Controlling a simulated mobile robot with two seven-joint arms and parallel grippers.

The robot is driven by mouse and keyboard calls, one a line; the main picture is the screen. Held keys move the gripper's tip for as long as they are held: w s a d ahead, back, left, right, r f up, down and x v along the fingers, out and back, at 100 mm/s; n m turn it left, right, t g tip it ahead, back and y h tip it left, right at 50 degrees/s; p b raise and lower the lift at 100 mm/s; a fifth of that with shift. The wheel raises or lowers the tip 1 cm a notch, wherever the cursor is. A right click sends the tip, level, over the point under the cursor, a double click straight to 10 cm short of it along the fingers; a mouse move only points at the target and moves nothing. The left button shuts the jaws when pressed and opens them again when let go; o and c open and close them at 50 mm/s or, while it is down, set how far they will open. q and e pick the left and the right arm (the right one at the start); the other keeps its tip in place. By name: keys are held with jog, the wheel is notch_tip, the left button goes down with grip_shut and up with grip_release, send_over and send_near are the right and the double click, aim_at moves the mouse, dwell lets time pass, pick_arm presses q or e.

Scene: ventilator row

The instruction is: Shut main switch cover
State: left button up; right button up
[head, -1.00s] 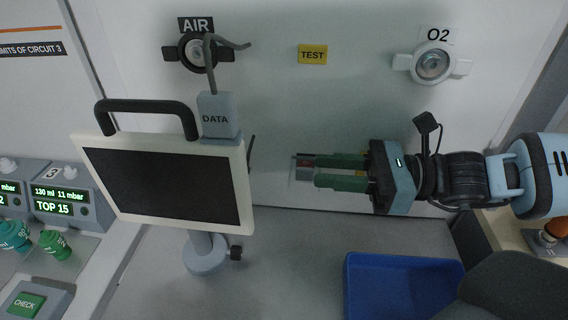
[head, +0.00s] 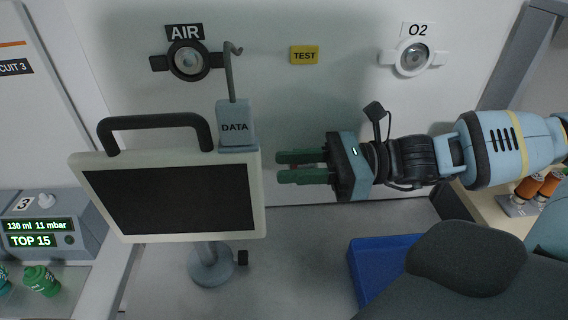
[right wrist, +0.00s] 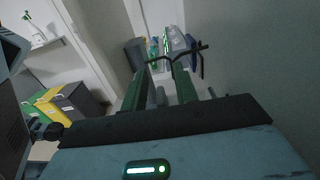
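My right gripper (head: 287,167) comes in from the right, in front of the white wall just right of the monitor. Its two green fingers are apart, one above the other in the head view, with nothing clearly held between them. In the right wrist view the green fingers (right wrist: 165,75) are also apart. My left gripper is out of view.
The monitor (head: 170,195) with its black handle (head: 155,122) stands close left of the fingertips. The DATA box (head: 234,125) with a grey hook is above. AIR (head: 188,61) and O2 (head: 414,58) outlets are higher on the wall. A blue bin (head: 370,262) is below.

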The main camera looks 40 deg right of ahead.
dwell(0.4)
grip_shut()
jog(key=shift+f, duration=0.1)
